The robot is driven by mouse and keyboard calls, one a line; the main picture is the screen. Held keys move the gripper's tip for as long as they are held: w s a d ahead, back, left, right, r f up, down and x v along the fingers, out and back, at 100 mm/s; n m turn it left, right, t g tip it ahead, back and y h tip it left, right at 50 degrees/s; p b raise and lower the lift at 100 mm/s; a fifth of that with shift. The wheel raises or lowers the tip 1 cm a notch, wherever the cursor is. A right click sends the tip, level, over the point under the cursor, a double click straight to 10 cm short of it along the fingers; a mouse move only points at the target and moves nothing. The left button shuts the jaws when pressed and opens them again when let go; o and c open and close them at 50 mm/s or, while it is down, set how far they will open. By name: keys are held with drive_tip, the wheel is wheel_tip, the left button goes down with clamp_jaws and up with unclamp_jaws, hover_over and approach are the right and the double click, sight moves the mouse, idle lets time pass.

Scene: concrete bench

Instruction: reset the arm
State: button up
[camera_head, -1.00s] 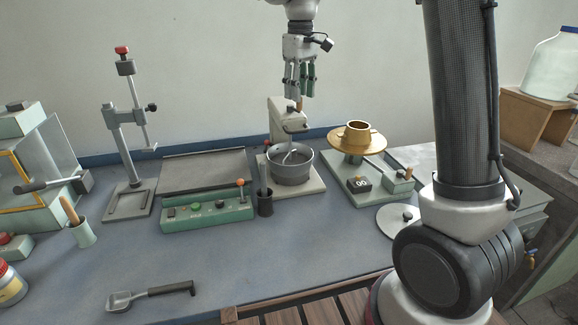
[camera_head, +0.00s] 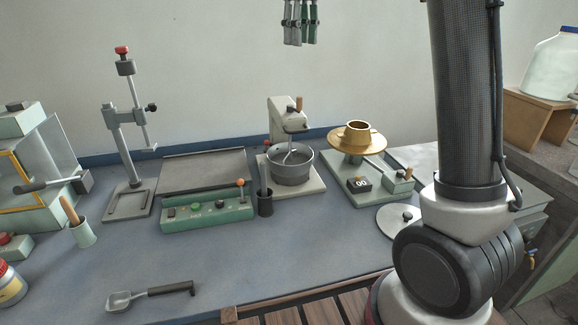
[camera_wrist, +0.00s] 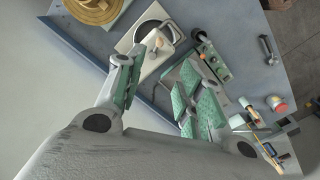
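My gripper (camera_head: 300,40) hangs at the top edge of the head view, fingers pointing down, high above the bench and in front of the bare wall. In the wrist view my gripper (camera_wrist: 156,78) has its green-padded fingers spread with a gap between them, and nothing is held. Most of my wrist is above the head view's edge. The stand mixer (camera_head: 285,116) with its grey bowl (camera_head: 291,171) stands on the bench well below my gripper.
A press stand (camera_head: 128,150), a green control box (camera_head: 207,214) and a brass wheel (camera_head: 357,139) on a green base stand on the bench. A scoop (camera_head: 150,294) lies in front. A large jar (camera_head: 553,65) sits on a wooden stand at right. The air around my gripper is clear.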

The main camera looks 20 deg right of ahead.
drive_tip(key=shift+r, duration=0.75)
wheel_tip(320, 180, down, 7)
drive_tip(key=s+m, duration=0.1)
drive_tip(key=m, duration=0.1)
drive_tip(key=s+d+f+m+t, duration=0.1)
drive_tip(key=s+d+f, duration=0.2)
drive_tip(key=s, duration=0.7)
drive_tip(key=s+d+f+m+t, duration=0.1)
drive_tip(key=s+d+f+t, duration=0.1)
drive_tip(key=s+d, duration=0.4)
drive_tip(key=s+d+f+m+t, duration=0.1)
drive_tip(key=s+d+f+m, duration=0.1)
drive_tip(key=s, duration=1.2)
drive_tip(key=shift+s+d+f, duration=0.15)
drive_tip(key=shift+d+f, duration=0.75)
drive_tip(key=shift+d, duration=0.3)
